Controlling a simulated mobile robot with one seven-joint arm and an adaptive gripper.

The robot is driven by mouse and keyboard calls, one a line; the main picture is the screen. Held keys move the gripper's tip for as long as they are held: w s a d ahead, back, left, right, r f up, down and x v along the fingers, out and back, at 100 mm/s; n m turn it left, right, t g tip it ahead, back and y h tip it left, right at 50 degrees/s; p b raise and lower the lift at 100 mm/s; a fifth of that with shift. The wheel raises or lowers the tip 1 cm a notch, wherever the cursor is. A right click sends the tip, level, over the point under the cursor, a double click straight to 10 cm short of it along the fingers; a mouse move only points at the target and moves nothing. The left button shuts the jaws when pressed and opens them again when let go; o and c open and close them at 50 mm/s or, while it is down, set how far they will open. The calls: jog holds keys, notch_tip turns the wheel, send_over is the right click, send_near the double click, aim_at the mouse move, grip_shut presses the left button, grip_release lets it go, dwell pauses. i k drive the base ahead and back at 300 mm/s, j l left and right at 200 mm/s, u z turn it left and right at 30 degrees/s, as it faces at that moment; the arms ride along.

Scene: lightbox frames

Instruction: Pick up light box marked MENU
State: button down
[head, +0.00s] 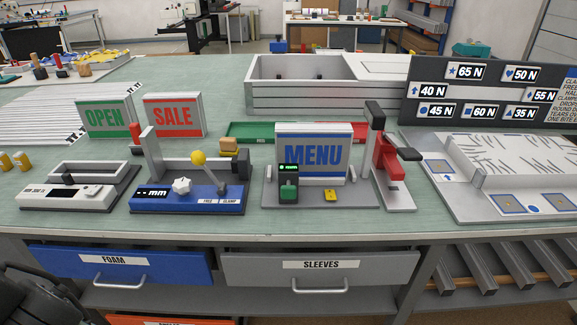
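The light box marked MENU (318,140) stands upright near the middle of the bench. It has a pale frame and large blue letters. It appears to stand in a fixture with a grey base plate (262,198), and small upright posts show by its lower edge. A green-and-black device (288,183) with a lit display stands in front of its lower left part and hides some of it. Two similar boxes, green-lettered OPEN (105,117) and red-lettered SALE (174,116), stand further left. My gripper cannot be made out in the head view.
A red-and-grey press-like device (385,155) stands close right of the MENU box. A blue-based device (186,198) with a yellow knob stands to its left. A green-and-red tray (240,131) lies behind. Drawers marked FOAM (55,262) and SLEEVES (245,268) are under the bench.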

aim_at(320, 149)
jog(key=i+l+u, duration=0.25)
jog(key=i, duration=0.25)
jog(key=i+l+u, duration=0.3)
jog(key=i, duration=0.2)
jog(key=j, duration=0.1)
